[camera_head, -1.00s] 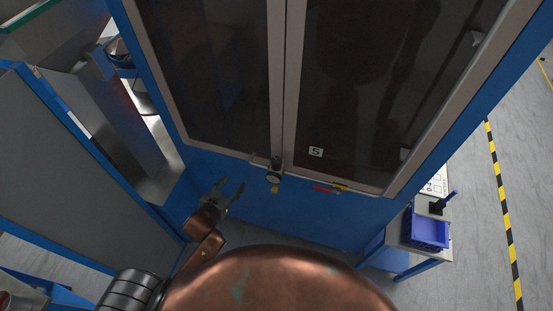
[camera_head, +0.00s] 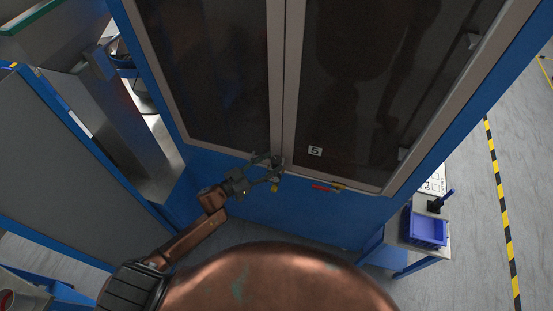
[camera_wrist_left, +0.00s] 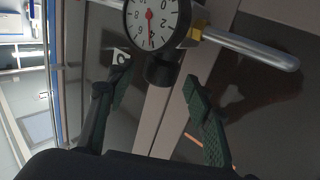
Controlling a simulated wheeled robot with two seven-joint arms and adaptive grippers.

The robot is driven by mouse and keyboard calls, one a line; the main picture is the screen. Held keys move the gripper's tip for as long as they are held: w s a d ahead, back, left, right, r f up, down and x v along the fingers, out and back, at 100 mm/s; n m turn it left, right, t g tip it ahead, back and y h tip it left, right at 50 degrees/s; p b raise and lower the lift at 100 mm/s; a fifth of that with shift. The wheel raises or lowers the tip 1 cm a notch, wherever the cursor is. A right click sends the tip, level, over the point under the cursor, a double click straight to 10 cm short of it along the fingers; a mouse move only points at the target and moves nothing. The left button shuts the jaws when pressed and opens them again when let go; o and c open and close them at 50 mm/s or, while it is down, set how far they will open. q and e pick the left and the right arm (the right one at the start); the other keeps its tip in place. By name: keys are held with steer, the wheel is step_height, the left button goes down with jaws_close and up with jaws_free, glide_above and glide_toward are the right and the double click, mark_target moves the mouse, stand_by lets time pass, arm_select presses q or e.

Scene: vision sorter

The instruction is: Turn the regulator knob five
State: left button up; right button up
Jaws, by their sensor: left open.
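The regulator shows in the left wrist view as a white round gauge (camera_wrist_left: 157,18) with a red needle, beside a brass fitting (camera_wrist_left: 197,30) and a metal pipe (camera_wrist_left: 255,48). Its black knob (camera_wrist_left: 162,70) sits just below the gauge. My left gripper (camera_wrist_left: 157,88) is open, with one finger on each side of the knob's line and visible gaps between. In the head view my left gripper (camera_head: 275,166) is at the cabinet's lower frame and partly hides the regulator. A label "5" (camera_head: 315,151) is right of it. My right gripper is not in view.
The blue cabinet (camera_head: 310,215) has dark glass doors (camera_head: 375,90). A red-handled valve (camera_head: 322,188) is close by on the right. A side table with a blue bin (camera_head: 426,230) stands farther right. Grey machinery (camera_head: 60,150) is on the left.

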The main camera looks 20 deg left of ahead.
arm_select(q)
steer(key=shift+x, duration=1.5)
steer(key=shift+c, duration=0.3)
steer(key=c, duration=1.1)
